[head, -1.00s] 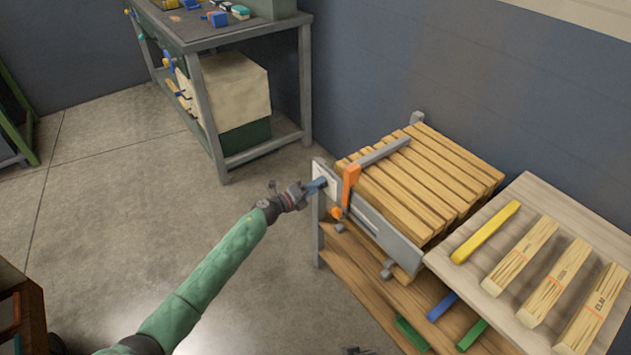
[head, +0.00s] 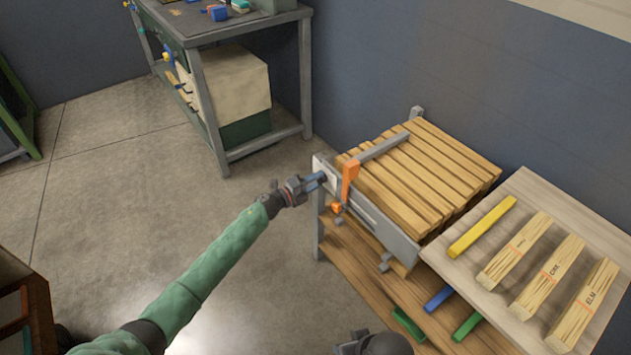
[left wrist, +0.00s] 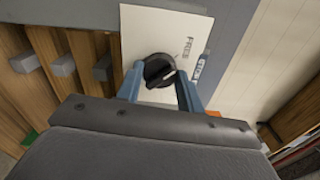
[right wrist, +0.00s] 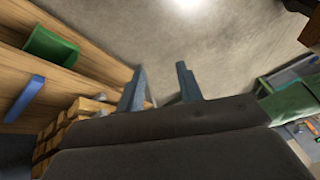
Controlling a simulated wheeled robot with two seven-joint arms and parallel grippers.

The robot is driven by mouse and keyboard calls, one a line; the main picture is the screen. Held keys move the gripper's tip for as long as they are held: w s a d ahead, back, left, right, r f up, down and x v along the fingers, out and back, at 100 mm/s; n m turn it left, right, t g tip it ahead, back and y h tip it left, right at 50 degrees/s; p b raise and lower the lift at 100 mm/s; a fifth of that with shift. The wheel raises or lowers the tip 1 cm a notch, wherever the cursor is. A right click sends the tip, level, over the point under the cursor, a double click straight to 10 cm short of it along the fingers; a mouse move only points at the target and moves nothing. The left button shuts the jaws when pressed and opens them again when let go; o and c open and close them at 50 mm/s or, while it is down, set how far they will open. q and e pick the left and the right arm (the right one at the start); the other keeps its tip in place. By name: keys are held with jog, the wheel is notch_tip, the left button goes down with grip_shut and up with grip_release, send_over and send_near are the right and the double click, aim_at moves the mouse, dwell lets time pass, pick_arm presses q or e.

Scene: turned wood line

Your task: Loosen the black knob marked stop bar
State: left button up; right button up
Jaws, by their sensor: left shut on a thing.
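The black knob (left wrist: 158,70) sits on a white plate (left wrist: 142,30) that bears the words FREE and STOP BAR, in the left wrist view. The blue fingers of my left gripper (left wrist: 160,88) stand on both sides of the knob and are shut on it. In the head view my left gripper (head: 322,178) is at the white plate (head: 322,168) on the end of the slatted bench, and it hides the knob. My right gripper (right wrist: 161,88) is open and empty over the floor in the right wrist view; in the head view only its dark wrist part shows at the bottom.
An orange part (head: 349,180) and a grey bar (head: 384,147) are close beside the plate, with wooden slats (head: 430,170) behind. A board (head: 480,255) with a yellow bar and wooden pieces is at the right. Blue and green blocks lie on the lower shelf.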

pick_arm(q)
jog(key=o, duration=1)
jog(key=shift+w, duration=0.1)
jog(key=b+v, duration=0.1)
jog(key=v, duration=0.7)
pick_arm(e)
jog(key=x, duration=0.3)
jog(key=shift+s+a+r, duration=0.1)
jog(key=shift+a, duration=0.1)
jog(key=shift+r, duration=0.1)
pick_arm(q)
jog(key=shift+w, duration=0.1)
pick_arm(e)
jog(key=shift+s+d, duration=0.1)
jog(key=shift+s, duration=0.05)
